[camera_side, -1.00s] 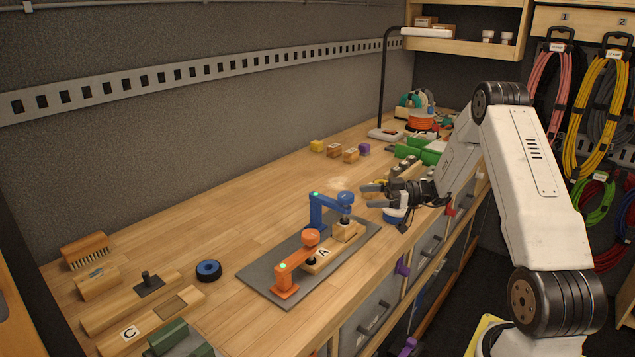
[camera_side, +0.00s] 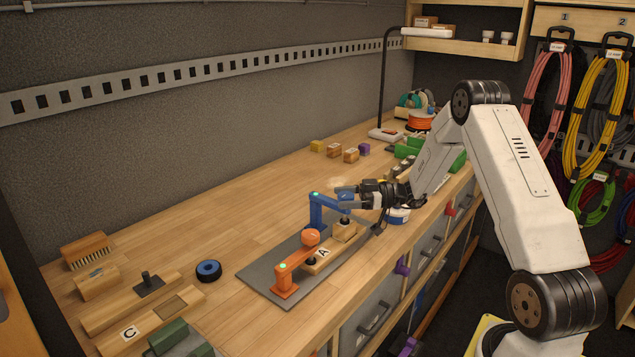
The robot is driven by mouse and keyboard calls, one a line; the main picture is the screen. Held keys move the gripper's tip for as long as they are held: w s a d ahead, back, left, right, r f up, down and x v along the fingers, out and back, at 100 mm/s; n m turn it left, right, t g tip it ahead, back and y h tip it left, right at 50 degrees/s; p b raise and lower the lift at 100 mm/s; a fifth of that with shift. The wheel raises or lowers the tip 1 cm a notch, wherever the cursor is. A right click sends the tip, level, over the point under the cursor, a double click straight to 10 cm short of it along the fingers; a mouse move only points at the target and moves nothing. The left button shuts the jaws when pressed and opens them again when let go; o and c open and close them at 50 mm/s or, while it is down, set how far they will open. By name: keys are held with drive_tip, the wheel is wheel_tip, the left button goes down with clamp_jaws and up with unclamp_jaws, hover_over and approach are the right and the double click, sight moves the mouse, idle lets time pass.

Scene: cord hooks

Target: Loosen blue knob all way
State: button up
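The blue clamp (camera_side: 316,211) stands on a dark grey plate (camera_side: 262,276), its arm reaching right over a small wooden block (camera_side: 344,232). Its blue knob (camera_side: 344,193) is partly hidden by my gripper (camera_side: 345,198). My gripper reaches in from the right at knob height, with its fingers about the knob. I cannot tell whether the fingers touch or squeeze it. The clamp's light is green.
An orange clamp (camera_side: 287,276) with an orange knob stands nearer on the same plate, over wooden block A (camera_side: 319,260). A blue tape roll (camera_side: 208,270) lies to the left. A white and blue round item (camera_side: 398,216) sits close below my arm.

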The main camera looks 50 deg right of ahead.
drive_tip(key=c, duration=1.1)
drive_tip(key=shift+o, duration=0.2)
drive_tip(key=shift+n+g+y, duration=0.4)
drive_tip(key=shift+g, duration=0.1)
drive_tip(key=n+g+y, duration=0.3)
drive_tip(key=g, duration=0.1)
drive_tip(key=shift+n+g, duration=0.4)
drive_tip(key=shift+n+g+y, duration=0.6)
drive_tip(key=shift+n+g, duration=0.9)
drive_tip(key=shift+g, duration=0.9)
drive_tip(key=shift+f, duration=0.1)
drive_tip(key=o, duration=1.3)
